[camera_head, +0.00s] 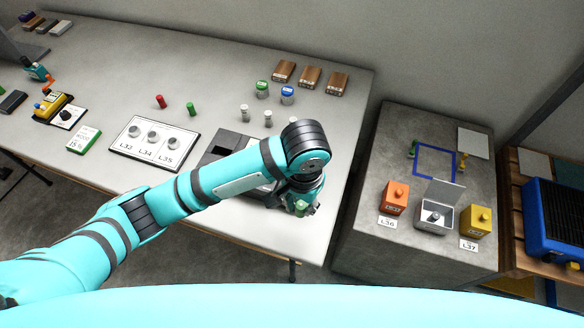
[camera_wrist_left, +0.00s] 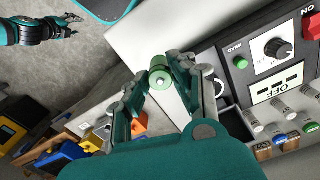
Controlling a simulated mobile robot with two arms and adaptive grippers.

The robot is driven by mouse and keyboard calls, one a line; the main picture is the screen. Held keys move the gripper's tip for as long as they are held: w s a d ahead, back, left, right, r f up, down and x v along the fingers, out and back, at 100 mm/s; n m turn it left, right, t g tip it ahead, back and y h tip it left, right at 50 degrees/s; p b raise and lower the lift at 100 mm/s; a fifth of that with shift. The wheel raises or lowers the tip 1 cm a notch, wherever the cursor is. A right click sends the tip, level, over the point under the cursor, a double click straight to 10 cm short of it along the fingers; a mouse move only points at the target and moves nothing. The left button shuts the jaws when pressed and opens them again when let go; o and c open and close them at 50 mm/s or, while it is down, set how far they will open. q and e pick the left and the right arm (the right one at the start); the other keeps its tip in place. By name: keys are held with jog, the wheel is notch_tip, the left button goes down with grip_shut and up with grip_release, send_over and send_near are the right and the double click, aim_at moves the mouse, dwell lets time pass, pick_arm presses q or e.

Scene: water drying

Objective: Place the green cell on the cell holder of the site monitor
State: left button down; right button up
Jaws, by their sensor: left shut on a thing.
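My left gripper (camera_head: 302,207) hangs over the front right edge of the long table, pointing down. In the left wrist view its fingers (camera_wrist_left: 160,88) are shut on the green cell (camera_wrist_left: 159,77), a short cylinder seen end-on. A dark device (camera_head: 222,146), possibly the site monitor, lies partly hidden under my left arm. In the left wrist view, this device (camera_wrist_left: 258,95) has a knob, a green button, a red button and an OFF display, right of the fingers. I cannot tell which part is the cell holder. My right gripper (camera_wrist_left: 72,25) shows small at upper left, apparently open and empty.
Jars with green and blue caps (camera_head: 287,95) and brown blocks (camera_head: 309,77) stand behind. Right of a gap, a grey stand (camera_head: 370,215) bears an orange box (camera_head: 394,199), an open-lidded box and a yellow box.

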pick_arm(q)
jog(key=w, duration=0.4)
jog(key=w+a, duration=0.1)
jog(key=w, duration=0.2)
jog(key=shift+f+p, duration=0.25)
jog(key=shift+p, duration=0.15)
jog(key=w, duration=0.4)
jog(key=shift+a+f, duration=0.2)
jog(key=shift+a, duration=0.1)
notch_tip(320, 180, down, 3)
jog(key=shift+s+r+p, duration=0.1)
jog(key=shift+r+p, duration=0.1)
jog(key=shift+p, duration=0.3)
jog(key=shift+f, duration=0.5)
jog(key=c, duration=1.1)
grip_release()
jog(key=shift+f, duration=0.15)
pick_arm(e)
jog(key=shift+s+d+r, duration=0.1)
jog(key=shift+s+r, duration=0.05)
jog(key=shift+r, duration=0.35)
jog(key=shift+s+d+r, duration=0.1)
jog(key=shift+s+r, duration=0.05)
jog(key=shift+r, duration=0.35)
